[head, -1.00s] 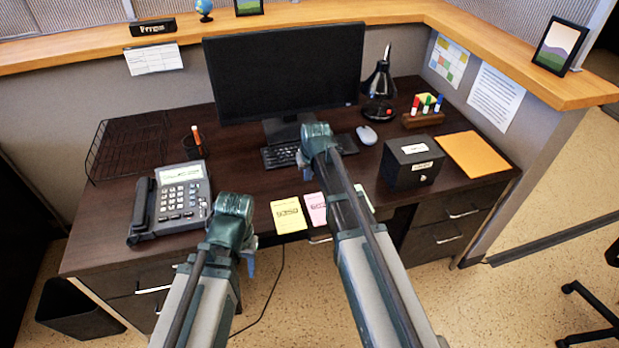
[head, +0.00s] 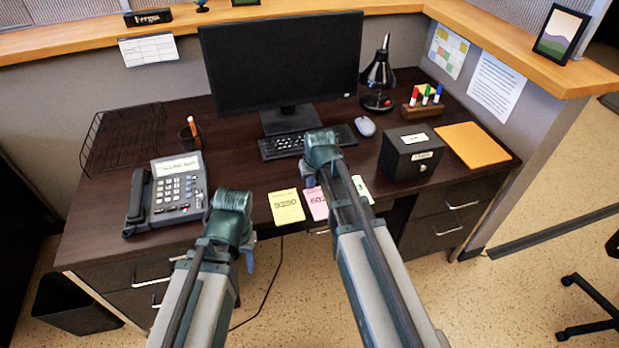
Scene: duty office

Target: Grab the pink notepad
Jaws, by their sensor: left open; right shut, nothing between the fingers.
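The pink notepad (head: 315,204) lies flat near the front edge of the dark desk, between a yellow notepad (head: 286,207) and a pale green notepad (head: 361,188). My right arm covers part of its right side. My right gripper (head: 310,180) is mostly hidden behind its own wrist, just above the pink notepad; it is shut and empty, and I cannot tell if it touches the pad. My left gripper (head: 248,259) is open and empty, in front of the desk edge, to the left of and nearer than the notepads.
A desk phone (head: 168,193) stands at the left and a black box (head: 411,153) at the right. A keyboard (head: 290,143), mouse (head: 366,126) and monitor (head: 283,65) are behind the notepads. Desk between phone and yellow notepad is clear.

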